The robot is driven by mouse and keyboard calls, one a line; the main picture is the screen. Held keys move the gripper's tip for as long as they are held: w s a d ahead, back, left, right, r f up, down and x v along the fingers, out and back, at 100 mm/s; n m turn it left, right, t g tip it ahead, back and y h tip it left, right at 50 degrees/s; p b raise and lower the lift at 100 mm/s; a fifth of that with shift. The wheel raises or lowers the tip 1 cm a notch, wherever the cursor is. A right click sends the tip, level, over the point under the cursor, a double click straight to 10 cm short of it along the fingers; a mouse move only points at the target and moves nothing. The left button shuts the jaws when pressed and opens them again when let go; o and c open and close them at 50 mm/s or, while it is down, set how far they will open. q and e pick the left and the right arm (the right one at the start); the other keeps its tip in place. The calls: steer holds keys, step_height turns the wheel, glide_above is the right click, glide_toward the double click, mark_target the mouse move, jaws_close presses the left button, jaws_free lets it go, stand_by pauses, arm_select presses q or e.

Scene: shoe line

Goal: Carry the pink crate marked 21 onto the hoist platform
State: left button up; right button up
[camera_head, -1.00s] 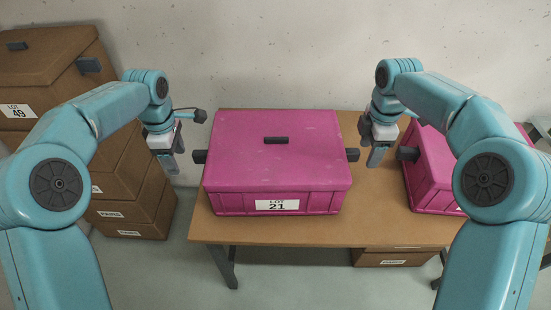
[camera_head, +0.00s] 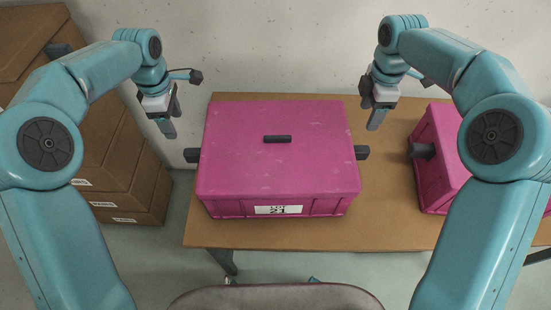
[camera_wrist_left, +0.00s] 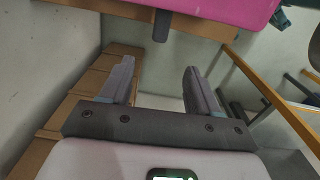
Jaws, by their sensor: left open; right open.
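The pink crate marked 21 (camera_head: 278,160) sits closed on the wooden table (camera_head: 390,190), its label facing me. It has a dark grip block on the lid and one on each side, the left block (camera_head: 192,155) and the right block (camera_head: 362,153). My left gripper (camera_head: 168,125) is open and empty, above and left of the left block. The left wrist view shows its two fingers (camera_wrist_left: 160,85) apart, with the pink crate (camera_wrist_left: 225,8) and a dark block (camera_wrist_left: 162,25) beyond them. My right gripper (camera_head: 377,115) is open and empty, above and right of the right block.
A second pink crate (camera_head: 440,155) stands on the table to the right, partly behind my right arm. Stacked brown boxes (camera_head: 120,170) stand left of the table. A rounded grey-brown edge (camera_head: 275,297) shows at the bottom. The hoist platform cannot be made out.

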mark_target(188, 150)
arm_select(q)
steer(key=f, duration=1.5)
steer(key=shift+w+d+f, duration=0.1)
steer(key=shift+d+f, duration=0.2)
arm_select(e)
steer(key=f, duration=1.6)
steer(key=shift+w+d, duration=0.1)
steer(key=shift+d, duration=0.25)
arm_select(q)
steer(key=shift+a+f, duration=0.1)
steer(key=shift+f, duration=0.25)
arm_select(e)
steer(key=shift+a+f, duration=0.1)
steer(key=shift+f, duration=0.25)
arm_select(q)
jaws_close()
arm_select(e)
jaws_close()
